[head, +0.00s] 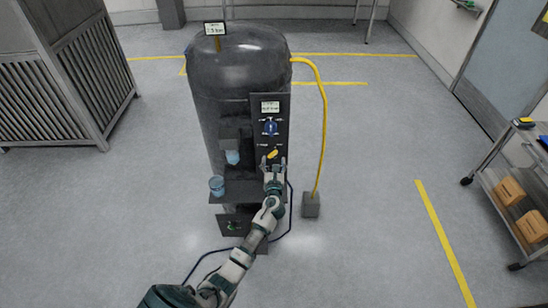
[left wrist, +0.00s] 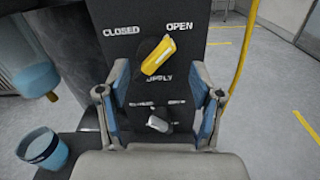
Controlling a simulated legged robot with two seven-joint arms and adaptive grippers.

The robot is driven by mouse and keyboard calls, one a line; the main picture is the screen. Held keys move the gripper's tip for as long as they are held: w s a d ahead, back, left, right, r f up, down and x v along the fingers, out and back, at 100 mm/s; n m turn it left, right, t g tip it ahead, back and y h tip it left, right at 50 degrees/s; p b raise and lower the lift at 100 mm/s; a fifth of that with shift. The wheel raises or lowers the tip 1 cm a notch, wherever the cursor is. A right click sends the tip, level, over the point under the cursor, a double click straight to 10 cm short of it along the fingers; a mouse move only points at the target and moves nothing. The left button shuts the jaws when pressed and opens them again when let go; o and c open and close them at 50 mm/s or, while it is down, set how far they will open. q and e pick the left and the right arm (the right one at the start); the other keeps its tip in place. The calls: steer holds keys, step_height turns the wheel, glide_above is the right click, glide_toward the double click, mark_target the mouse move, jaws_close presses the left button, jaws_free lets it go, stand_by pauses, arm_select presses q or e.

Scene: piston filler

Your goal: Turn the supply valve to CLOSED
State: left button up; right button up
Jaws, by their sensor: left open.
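The supply valve is a yellow lever (left wrist: 158,55) on the dark front panel, between the labels CLOSED at left and OPEN at right. Its upper end leans right, toward OPEN. It also shows as a small yellow bar in the head view (head: 272,154). My left gripper (head: 273,162) is open and empty, just below and in front of the lever. In the left wrist view its fingers (left wrist: 160,94) stand wide apart, with the lever above and between them, not visibly touched. My right gripper is not in view.
A grey knob (left wrist: 158,123) sits lower on the panel. A blue knob (head: 270,128) is above the lever. A blue cup (head: 217,186) stands on the shelf at left. A yellow hose (head: 323,120) runs down the right side.

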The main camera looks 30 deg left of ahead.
mark_target(272, 157)
arm_select(q)
steer(key=a, duration=0.1)
steer(key=w+a, duration=0.1)
steer(key=w, duration=0.1)
steer(key=shift+w+a+f, duration=0.25)
steer(key=shift+a, duration=0.15)
steer(key=shift+w+a, duration=0.1)
steer(key=shift+a, duration=0.2)
steer(key=shift+d, duration=0.3)
steer(key=shift+c, duration=0.4)
steer(key=shift+d+r, duration=0.1)
steer(key=shift+d, duration=0.1)
steer(key=c, duration=0.4)
steer(key=shift+d, duration=0.15)
steer(key=c, duration=0.7)
steer(key=shift+o, duration=0.2)
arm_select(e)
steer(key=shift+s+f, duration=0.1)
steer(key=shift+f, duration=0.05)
